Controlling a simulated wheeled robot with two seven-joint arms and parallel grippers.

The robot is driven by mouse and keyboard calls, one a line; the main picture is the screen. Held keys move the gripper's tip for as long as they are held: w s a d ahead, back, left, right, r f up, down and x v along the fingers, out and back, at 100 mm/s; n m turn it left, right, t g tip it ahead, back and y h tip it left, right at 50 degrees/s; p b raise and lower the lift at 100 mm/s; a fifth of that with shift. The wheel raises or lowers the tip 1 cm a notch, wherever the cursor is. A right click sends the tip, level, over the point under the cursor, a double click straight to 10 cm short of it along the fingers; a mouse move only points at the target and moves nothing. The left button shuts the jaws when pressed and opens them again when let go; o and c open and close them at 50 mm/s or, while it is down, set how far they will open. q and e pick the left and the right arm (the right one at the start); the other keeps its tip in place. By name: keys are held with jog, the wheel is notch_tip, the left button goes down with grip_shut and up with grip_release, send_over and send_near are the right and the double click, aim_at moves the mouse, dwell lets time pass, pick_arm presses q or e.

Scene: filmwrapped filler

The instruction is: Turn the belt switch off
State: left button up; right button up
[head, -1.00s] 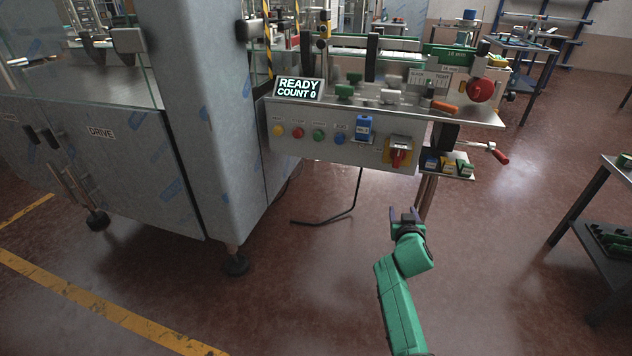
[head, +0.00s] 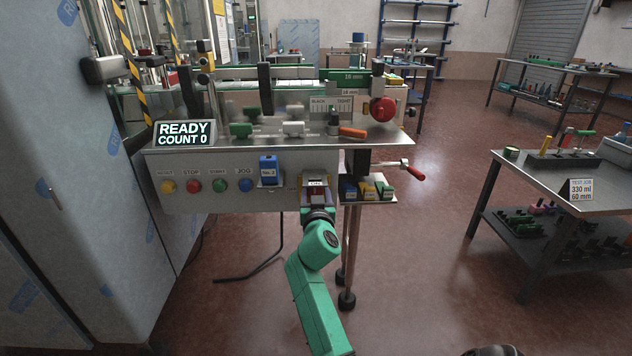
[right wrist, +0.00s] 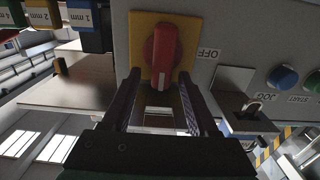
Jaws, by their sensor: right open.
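The belt switch (right wrist: 162,55) is a red rotary knob on a yellow plate (right wrist: 142,22), with an OFF label (right wrist: 208,53) beside it in the right wrist view. That view shows the panel upside down. The knob's handle points along the gap between my fingers. My right gripper (right wrist: 160,85) is open, with one finger on each side of the handle's near end; I cannot tell whether they touch it. In the head view my right gripper (head: 317,192) is at the panel's right end and hides most of the switch. My left gripper is not in view.
The panel carries yellow, red, green and blue buttons (head: 206,186) and a blue padlock-like block (head: 268,171). A small shelf of blocks (head: 368,196) and a red-handled crank (head: 413,173) are close on the right. A READY display (head: 184,133) stands above. Open floor lies right.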

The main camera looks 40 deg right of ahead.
jog(key=shift+w, duration=0.1)
jog(key=shift+a+r, duration=0.15)
jog(key=shift+r, duration=0.1)
jog(key=shift+s, duration=0.2)
jog(key=c, duration=0.9)
grip_shut()
